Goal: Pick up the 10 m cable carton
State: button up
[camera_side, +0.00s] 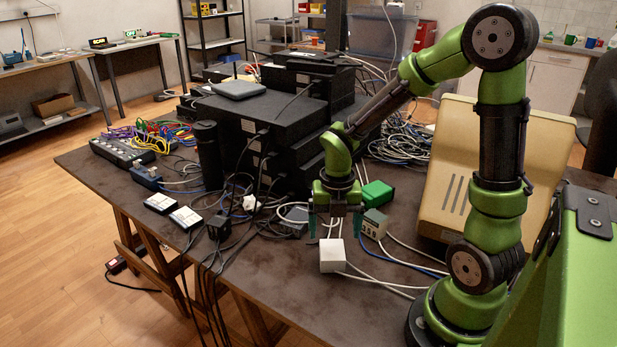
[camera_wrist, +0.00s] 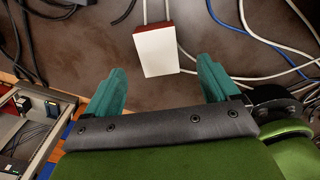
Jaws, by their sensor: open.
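A small white box (camera_side: 333,256) sits on the dark table below my gripper (camera_side: 335,233); I cannot read a length on it. In the wrist view the same white box (camera_wrist: 157,52) shows its pale top and a thin red side at its far edge. My gripper (camera_wrist: 162,68) is open and empty, its two teal fingers spread to either side of the box, with gaps on both sides. The fingertips look just above or behind the box; the exact height is unclear. A grey-green box with dark marks (camera_side: 374,224) and a green box (camera_side: 377,194) stand right of my gripper.
White and blue cables (camera_side: 405,258) run across the table right of the white box. Stacked black network units (camera_side: 258,122) stand behind on the left. A beige panel (camera_side: 480,165) leans at the right. The table front left of the white box is mostly clear.

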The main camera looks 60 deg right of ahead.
aim_at(332, 249)
notch_tip(332, 249, down, 7)
jog(key=shift+w+a+f, duration=0.1)
jog(key=shift+f, duration=0.05)
dwell(0.4)
jog(key=shift+c, duration=0.3)
jog(key=c, duration=1.1)
